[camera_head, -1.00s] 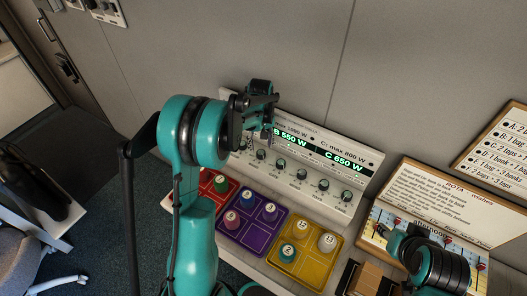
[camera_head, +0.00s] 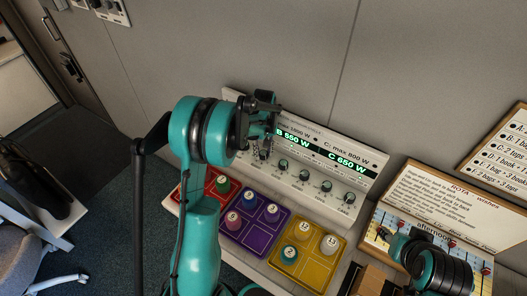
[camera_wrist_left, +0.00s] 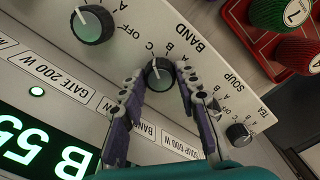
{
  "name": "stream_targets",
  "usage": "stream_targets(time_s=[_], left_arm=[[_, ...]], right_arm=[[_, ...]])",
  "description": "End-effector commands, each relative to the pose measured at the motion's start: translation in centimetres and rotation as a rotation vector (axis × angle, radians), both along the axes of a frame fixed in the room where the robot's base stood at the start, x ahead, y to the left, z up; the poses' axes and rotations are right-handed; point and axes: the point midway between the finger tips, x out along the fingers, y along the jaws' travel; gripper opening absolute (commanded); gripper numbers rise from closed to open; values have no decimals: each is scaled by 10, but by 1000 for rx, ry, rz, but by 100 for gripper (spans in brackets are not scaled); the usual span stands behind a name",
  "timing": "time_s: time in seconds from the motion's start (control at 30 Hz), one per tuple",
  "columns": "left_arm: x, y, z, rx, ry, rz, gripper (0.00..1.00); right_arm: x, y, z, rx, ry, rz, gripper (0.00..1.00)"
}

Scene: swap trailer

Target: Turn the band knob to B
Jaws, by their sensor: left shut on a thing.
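The band knob (camera_wrist_left: 158,74) is a dark round knob with a white pointer, under the label BAND on the white panel (camera_wrist_left: 185,18). Its pointer points roughly upward in the wrist view, towards the printed letters; I cannot tell exactly which letter it meets. My left gripper (camera_wrist_left: 161,76) has its purple-padded fingers on both sides of this knob and is shut on it. In the head view the left gripper (camera_head: 266,148) is at the left part of the knob row and hides part of it. My right gripper is not clearly visible; part of the right arm shows at bottom right.
Another knob (camera_wrist_left: 92,24) is beside the band knob, and small knobs (camera_wrist_left: 240,135) are on its other side. Red (camera_head: 192,194), purple (camera_head: 252,246) and yellow (camera_head: 316,272) trays with numbered spools lie before the panel. Green displays (camera_head: 345,160) are above the knobs.

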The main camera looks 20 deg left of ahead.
Motion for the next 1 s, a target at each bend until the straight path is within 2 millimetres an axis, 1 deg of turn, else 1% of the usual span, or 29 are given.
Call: stream_targets(time_s=[0.27,0.7,1.0], left_arm=[[0,0,-1,0,0,-87,2],[0,0,-1,-1,1,-424,2],[0,0,-1,-1,1,-608,2]], right_arm=[[0,0,-3,0,0,0,40],[0,0,-11,0,0,0,40],[0,0,-14,0,0,0,40]])
